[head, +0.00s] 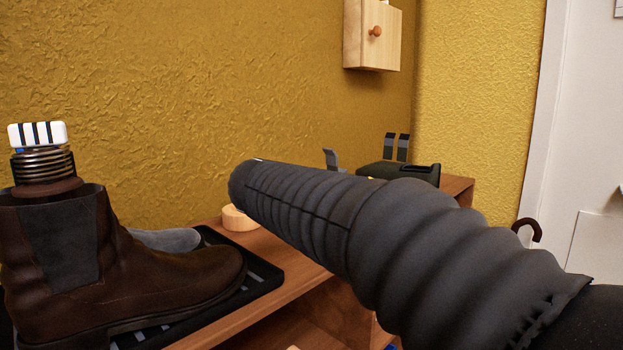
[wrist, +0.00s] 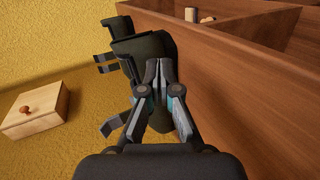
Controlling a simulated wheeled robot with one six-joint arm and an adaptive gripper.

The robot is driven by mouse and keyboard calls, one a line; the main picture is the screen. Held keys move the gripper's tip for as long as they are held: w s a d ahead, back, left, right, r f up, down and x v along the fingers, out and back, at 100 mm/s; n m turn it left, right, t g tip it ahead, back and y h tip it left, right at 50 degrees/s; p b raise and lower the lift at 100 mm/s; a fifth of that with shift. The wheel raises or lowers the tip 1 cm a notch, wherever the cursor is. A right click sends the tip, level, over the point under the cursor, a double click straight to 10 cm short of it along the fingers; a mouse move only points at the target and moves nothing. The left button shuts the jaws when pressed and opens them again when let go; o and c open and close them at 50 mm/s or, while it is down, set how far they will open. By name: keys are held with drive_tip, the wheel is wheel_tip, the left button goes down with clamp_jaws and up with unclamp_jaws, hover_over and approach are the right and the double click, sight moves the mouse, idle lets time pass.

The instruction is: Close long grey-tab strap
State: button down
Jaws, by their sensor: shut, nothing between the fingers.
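A dark, boot-like object (head: 422,172) lies on the wooden shelf unit in the head view, partly hidden behind my arm. Two grey tabs (head: 396,147) stand up side by side from it, and one more grey tab (head: 331,159) stands apart to the left. In the wrist view the dark object (wrist: 146,48) lies beyond my fingers. Its paired tabs (wrist: 105,62) and the separate tab (wrist: 114,125) stick out to the left, apart from my fingers. I cannot tell which tab is the long strap's. My gripper (wrist: 161,66) is shut and empty, over the object; contact is unclear.
A brown boot (head: 60,260) stands on a black tray (head: 262,279) at the left. A wooden disc (head: 240,218) sits behind my arm. A wooden wall cabinet (head: 370,38) hangs above. Wooden panels (wrist: 235,75) bound the right side in the wrist view.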

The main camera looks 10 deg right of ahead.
sight(333, 160)
drive_tip(key=w+a+h, duration=0.1)
drive_tip(key=w, duration=0.1)
drive_tip(key=w+a+r+t+b, duration=0.1)
drive_tip(key=w+a, duration=0.1)
drive_tip(key=w+a+r+h, duration=0.1)
drive_tip(key=a, duration=0.1)
drive_tip(key=shift+w+r+n+t+h+b, duration=0.25)
drive_tip(key=shift+w+n+t+h+b, duration=0.05)
drive_tip(key=shift+w+b, duration=0.1)
drive_tip(key=w+a+r+t+h+b, duration=0.1)
drive_tip(key=w+a+r+h, duration=0.15)
drive_tip(key=a, duration=0.25)
drive_tip(key=x, duration=0.6)
drive_tip(key=w+r+x, duration=0.1)
drive_tip(key=x, duration=0.3)
drive_tip(key=shift+a, duration=0.35)
